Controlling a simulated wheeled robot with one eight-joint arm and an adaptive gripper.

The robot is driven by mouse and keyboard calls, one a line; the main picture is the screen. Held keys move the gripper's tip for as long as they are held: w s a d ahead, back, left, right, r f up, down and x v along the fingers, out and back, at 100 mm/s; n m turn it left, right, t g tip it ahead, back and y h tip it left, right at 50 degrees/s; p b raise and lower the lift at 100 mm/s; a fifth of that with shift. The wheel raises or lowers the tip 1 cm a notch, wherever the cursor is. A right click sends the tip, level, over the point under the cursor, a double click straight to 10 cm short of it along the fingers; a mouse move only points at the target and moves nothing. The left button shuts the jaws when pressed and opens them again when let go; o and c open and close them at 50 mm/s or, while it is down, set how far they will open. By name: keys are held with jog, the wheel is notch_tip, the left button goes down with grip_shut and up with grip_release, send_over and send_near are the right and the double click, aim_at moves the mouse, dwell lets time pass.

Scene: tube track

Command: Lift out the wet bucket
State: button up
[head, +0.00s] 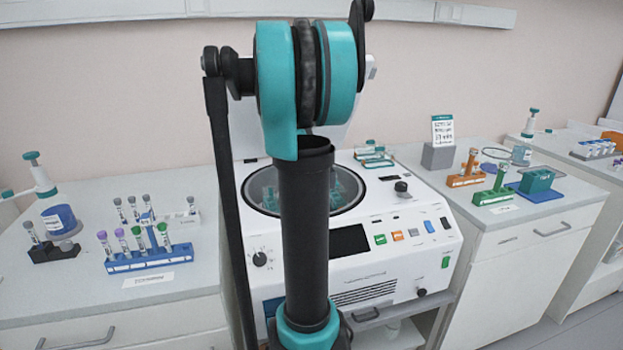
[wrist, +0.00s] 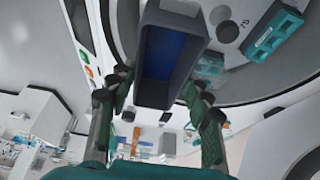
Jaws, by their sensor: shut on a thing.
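The bucket (wrist: 172,52) is a dark grey, box-like piece with a blue face, in the upper middle of the wrist view. My gripper (wrist: 157,85) has a finger on each side of it and is shut on it. I cannot tell how far the bucket is from the centrifuge bowl (wrist: 235,85), whose curved wall shows behind it. Another teal bucket (wrist: 273,32) with a white label sits in the bowl. In the head view the open centrifuge (head: 408,262) stands in the middle, with teal parts inside its bowl (head: 266,190). My arm hides my gripper and the held bucket there.
A blue tube rack (head: 150,260) and a dark rack (head: 55,252) stand on the left bench. On the right bench are an orange rack (head: 466,179), a green rack (head: 494,195) and a blue tray (head: 540,193). A small rack (head: 373,160) stands behind the bowl.

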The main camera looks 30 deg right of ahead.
jog(key=shift+r, duration=0.2)
jog(key=shift+r, duration=2.45)
